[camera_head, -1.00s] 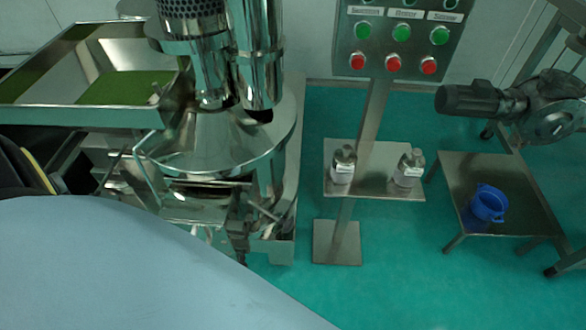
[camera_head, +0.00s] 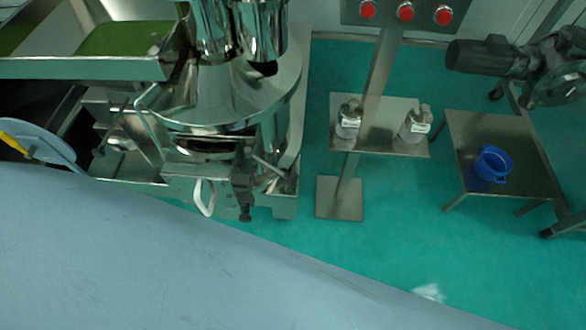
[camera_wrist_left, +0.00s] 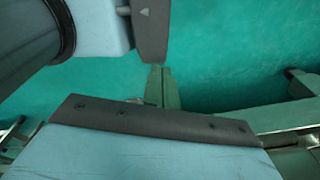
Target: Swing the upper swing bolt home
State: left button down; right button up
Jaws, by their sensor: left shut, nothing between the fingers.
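The steel sieve (camera_head: 225,105) stands at the upper left in the head view. A dark bolt-like part (camera_head: 243,185) hangs upright at its front, below the rim; it looks like a swing bolt, but I cannot tell whether it is the upper one or how it sits in its seat. A thin rod (camera_head: 268,167) slants beside it. In the left wrist view my left gripper (camera_wrist_left: 162,87) shows two narrow fingers side by side, shut and empty, over green floor. No bolt is clear there. Neither gripper shows in the head view.
A pale loop handle (camera_head: 205,197) is left of the dark part. A post with a shelf (camera_head: 380,140) holds two bottles. A low table (camera_head: 520,150) bears a blue jug (camera_head: 491,165). The green floor between is clear. My pale blue body covers the lower left.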

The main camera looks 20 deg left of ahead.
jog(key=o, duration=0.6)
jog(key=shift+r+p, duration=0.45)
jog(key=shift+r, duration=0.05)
pick_arm(q)
jog(key=w+r+t, duration=0.2)
jog(key=w+r, duration=0.5)
jog(key=w, duration=0.6)
jog(key=w+r+t, duration=0.2)
jog(key=w+r, duration=0.4)
jog(key=w, duration=0.6)
jog(key=w+d+r+t+h, duration=0.1)
jog(key=w+d+r, duration=0.1)
jog(key=w+r, duration=0.2)
jog(key=w+d+r+m+t+h+p, duration=0.1)
jog(key=w+d+r, duration=0.2)
jog(key=r, duration=0.6)
jog(key=w+d+r+m+t+h+p, duration=0.1)
jog(key=w+d+r, duration=0.2)
jog(key=w+r, duration=0.2)
notch_tip(320, 180, up, 2)
jog(key=shift+r+t+h, duration=0.25)
jog(key=shift+t+h, duration=0.05)
jog(key=shift+h, duration=0.1)
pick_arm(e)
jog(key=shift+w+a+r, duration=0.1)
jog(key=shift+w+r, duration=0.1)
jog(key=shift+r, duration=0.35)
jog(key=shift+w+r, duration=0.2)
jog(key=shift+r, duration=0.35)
